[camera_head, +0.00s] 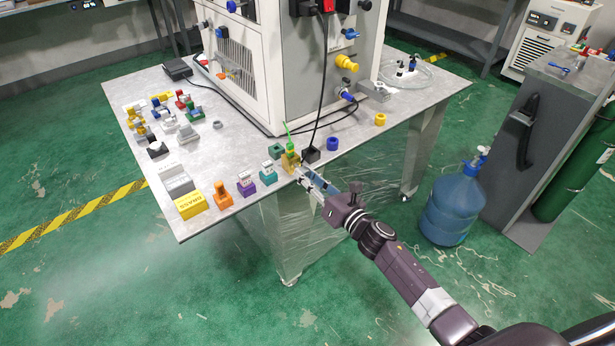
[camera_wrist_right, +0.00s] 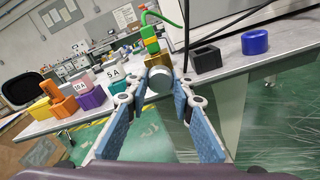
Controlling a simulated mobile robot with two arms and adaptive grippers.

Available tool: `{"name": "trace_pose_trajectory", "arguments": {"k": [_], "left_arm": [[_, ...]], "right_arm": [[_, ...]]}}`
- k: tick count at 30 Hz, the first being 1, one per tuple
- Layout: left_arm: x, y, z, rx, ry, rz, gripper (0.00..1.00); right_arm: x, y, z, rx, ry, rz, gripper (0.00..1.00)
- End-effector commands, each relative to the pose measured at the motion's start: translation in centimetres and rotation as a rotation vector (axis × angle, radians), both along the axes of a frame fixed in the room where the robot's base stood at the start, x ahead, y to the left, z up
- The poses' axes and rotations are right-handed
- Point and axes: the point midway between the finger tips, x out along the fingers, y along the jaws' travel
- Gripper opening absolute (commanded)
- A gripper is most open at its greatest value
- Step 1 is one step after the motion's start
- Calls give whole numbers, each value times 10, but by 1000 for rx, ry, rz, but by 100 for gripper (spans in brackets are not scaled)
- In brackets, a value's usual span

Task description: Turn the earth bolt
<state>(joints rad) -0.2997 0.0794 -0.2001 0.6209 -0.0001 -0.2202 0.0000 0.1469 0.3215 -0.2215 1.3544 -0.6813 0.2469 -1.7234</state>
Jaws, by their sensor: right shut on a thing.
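The earth bolt (camera_wrist_right: 160,80) shows in the right wrist view as a grey round head at the front of a brass-coloured block (camera_wrist_right: 157,61). A green cable (camera_wrist_right: 165,20) with a green and yellow end rises from the top of this block. In the head view the yellow block (camera_head: 291,161) stands at the table's front edge with the green cable above it. My right gripper (camera_head: 303,175) reaches it from the front right. Its blue-padded fingers (camera_wrist_right: 160,88) are shut on the bolt head from both sides. The bolt's shaft is hidden. My left gripper is not in view.
A dark open block (camera_wrist_right: 207,58) and a blue ring (camera_wrist_right: 255,42) sit right of the bolt. Purple (camera_head: 246,187), teal (camera_head: 268,174) and orange (camera_head: 222,198) holders stand to its left. A large machine cabinet (camera_head: 290,60) stands behind. A blue water bottle (camera_head: 452,205) is on the floor.

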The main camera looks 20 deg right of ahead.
Motion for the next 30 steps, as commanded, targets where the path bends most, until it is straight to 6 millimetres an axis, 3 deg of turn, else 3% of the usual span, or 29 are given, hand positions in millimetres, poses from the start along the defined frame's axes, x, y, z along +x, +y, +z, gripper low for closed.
{"name": "trace_pose_trajectory", "arguments": {"k": [30], "left_arm": [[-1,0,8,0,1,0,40]], "right_arm": [[0,0,2,889,323,-1,0]]}}
